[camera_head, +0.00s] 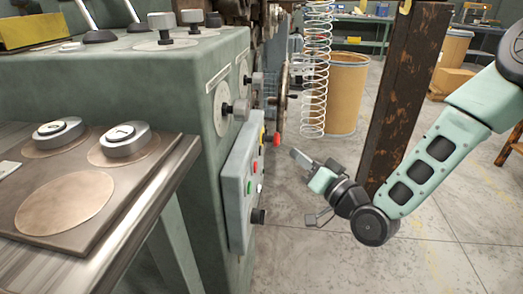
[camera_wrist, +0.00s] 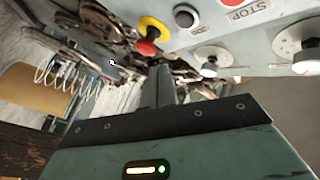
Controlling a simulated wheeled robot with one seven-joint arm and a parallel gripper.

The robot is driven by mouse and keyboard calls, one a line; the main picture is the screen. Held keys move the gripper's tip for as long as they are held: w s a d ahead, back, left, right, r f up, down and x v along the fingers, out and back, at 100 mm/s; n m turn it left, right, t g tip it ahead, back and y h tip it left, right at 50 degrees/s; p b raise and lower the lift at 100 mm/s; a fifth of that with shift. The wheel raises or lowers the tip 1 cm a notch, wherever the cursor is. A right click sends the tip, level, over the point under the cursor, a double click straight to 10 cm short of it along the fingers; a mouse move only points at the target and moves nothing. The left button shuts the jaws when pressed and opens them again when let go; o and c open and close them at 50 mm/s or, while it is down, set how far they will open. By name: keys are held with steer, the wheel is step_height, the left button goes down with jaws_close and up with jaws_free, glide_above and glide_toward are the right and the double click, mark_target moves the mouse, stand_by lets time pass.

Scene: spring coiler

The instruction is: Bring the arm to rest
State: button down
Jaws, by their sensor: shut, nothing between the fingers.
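My gripper (camera_head: 300,160) is at the end of the mint-green arm, right of the green machine's button panel (camera_head: 240,186) in the head view. Its fingers are shut and empty, pointing left towards the panel, with a gap between them and it. In the wrist view the gripper (camera_wrist: 163,85) shows as a dark upright shape in the middle. Above it are a red mushroom button (camera_wrist: 146,46) on a yellow base and part of a STOP label.
The machine (camera_head: 170,90) with knobs and levers fills the left. A rusty post (camera_head: 405,95) stands close behind my arm. A hanging spring (camera_head: 314,70) and a brown drum (camera_head: 347,92) are farther back. Floor (camera_head: 330,260) below the gripper is clear.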

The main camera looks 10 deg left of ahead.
steer(key=s+a+f+n+g+h, duration=0.1)
steer(key=s+f+n+g+h, duration=0.2)
steer(key=s+n+g+h, duration=0.4)
steer(key=s+d+r+g+h, duration=0.2)
steer(key=s+d+g+h, duration=0.3)
steer(key=s, duration=0.6)
steer(key=s+d+r+g+h, duration=0.1)
steer(key=s+d+r+g, duration=0.1)
steer(key=s+d, duration=0.7)
step_height(320, 180, up, 27)
steer(key=s+a+p, duration=0.1)
steer(key=s+p, duration=0.1)
steer(key=p, duration=2.4)
steer(key=shift+s+a+m, duration=0.2)
steer(key=shift+s+m, duration=0.05)
steer(key=shift+m, duration=0.05)
steer(key=shift+f, duration=0.15)
